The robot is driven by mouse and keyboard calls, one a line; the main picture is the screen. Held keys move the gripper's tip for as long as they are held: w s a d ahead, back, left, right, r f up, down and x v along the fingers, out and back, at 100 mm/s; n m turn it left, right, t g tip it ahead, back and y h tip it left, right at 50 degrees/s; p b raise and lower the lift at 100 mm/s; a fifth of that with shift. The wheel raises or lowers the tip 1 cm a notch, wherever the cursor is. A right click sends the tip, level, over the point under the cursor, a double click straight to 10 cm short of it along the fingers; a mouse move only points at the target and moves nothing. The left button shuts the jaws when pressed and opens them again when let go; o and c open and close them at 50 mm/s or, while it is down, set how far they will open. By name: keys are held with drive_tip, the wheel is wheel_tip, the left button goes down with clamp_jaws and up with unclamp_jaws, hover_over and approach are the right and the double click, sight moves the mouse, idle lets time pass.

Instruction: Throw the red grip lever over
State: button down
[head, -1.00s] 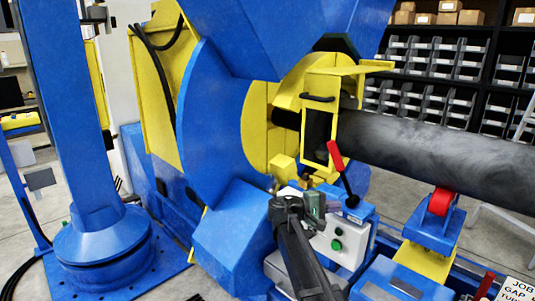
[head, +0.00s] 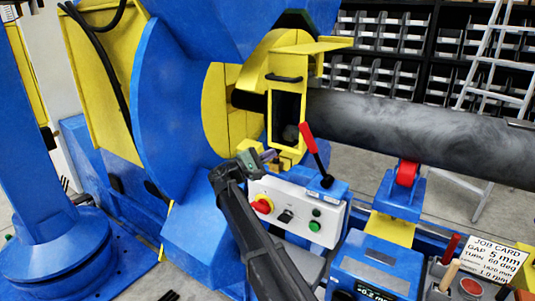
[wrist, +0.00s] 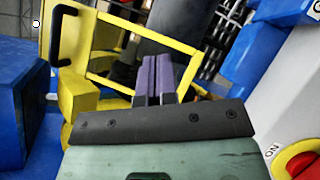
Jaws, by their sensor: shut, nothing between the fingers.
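The lever has a bright red grip (head: 307,131) on a black rod. It rises from a small blue block (head: 332,190) on top of the control box and leans up and to the left in the head view. My gripper (head: 270,155) is left of the lever and a little below its red grip, apart from it in the picture. Its purple fingers are together and empty. In the wrist view my gripper (wrist: 158,72) points towards a yellow frame (wrist: 185,47). I cannot make out the lever in the wrist view.
The control box (head: 280,212) carries a red knob (head: 262,204) and a green button (head: 315,226). The yellow open-framed box (head: 271,115) stands behind my gripper. A dark pipe (head: 420,130) runs right, over a red roller (head: 407,173). A job card (head: 490,257) is at lower right.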

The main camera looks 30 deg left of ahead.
sight(314, 149)
drive_tip(key=w+d+r+p, duration=0.3)
drive_tip(key=w+d, duration=0.2)
drive_tip(key=d, duration=0.1)
drive_tip(key=shift+d+r, duration=0.3)
drive_tip(key=shift+d, duration=0.1)
drive_tip(key=shift+r, duration=0.1)
